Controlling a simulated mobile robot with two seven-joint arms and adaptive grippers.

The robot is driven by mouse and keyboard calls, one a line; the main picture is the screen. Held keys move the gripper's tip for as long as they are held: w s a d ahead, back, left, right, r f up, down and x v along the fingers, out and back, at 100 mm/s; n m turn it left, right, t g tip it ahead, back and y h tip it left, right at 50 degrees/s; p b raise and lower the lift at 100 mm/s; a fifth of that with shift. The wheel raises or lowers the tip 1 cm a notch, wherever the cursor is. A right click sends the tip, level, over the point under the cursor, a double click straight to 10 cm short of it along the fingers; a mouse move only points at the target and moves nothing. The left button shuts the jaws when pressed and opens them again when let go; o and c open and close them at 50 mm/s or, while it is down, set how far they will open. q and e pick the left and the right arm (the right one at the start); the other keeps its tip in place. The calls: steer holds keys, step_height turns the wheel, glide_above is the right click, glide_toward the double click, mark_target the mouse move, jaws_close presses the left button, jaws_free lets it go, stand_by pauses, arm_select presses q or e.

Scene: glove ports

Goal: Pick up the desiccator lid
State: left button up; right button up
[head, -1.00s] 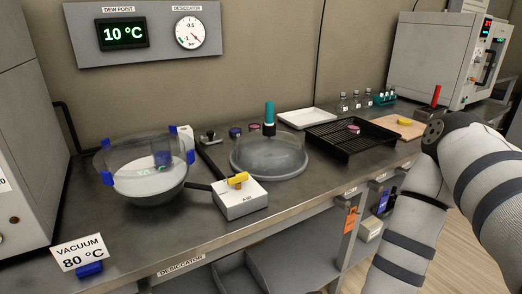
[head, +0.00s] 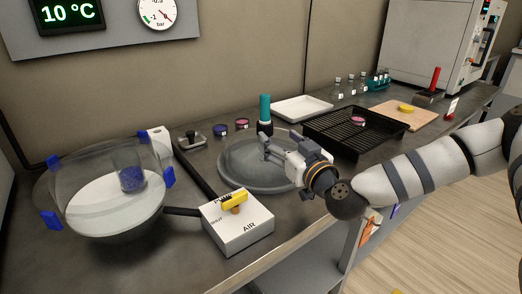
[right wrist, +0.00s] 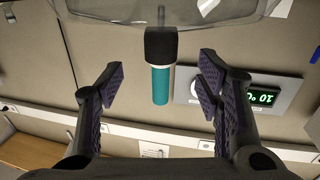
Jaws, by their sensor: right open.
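The desiccator lid (head: 236,172) is a grey glassy dome lying on the bench, with an upright teal knob (head: 264,108) on a black collar. My right gripper (head: 264,146) is open and sits low over the lid, at the front right of the knob. In the right wrist view the knob (right wrist: 160,85) shows in the gap between the open fingers (right wrist: 160,80), apart from both; how deep it sits between them is hard to tell. Part of the lid is hidden behind the gripper. My left gripper is not in view.
Left stands the desiccator bowl (head: 105,205) with blue clips and a beaker (head: 130,179) inside. A white air valve box (head: 238,232) with yellow handle stands in front of the lid. A black rack (head: 350,140), white tray (head: 302,107) and cutting board (head: 425,115) lie right.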

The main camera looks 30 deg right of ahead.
mark_target(268, 130)
steer(key=w, duration=0.3)
steer(key=w+b, duration=0.1)
steer(key=w, duration=0.1)
steer(key=shift+w+d+f, duration=0.25)
steer(key=shift+w, duration=0.05)
steer(key=shift+w+r, duration=0.2)
steer(key=shift+w, duration=0.1)
steer(key=shift+r, duration=0.1)
jaws_close()
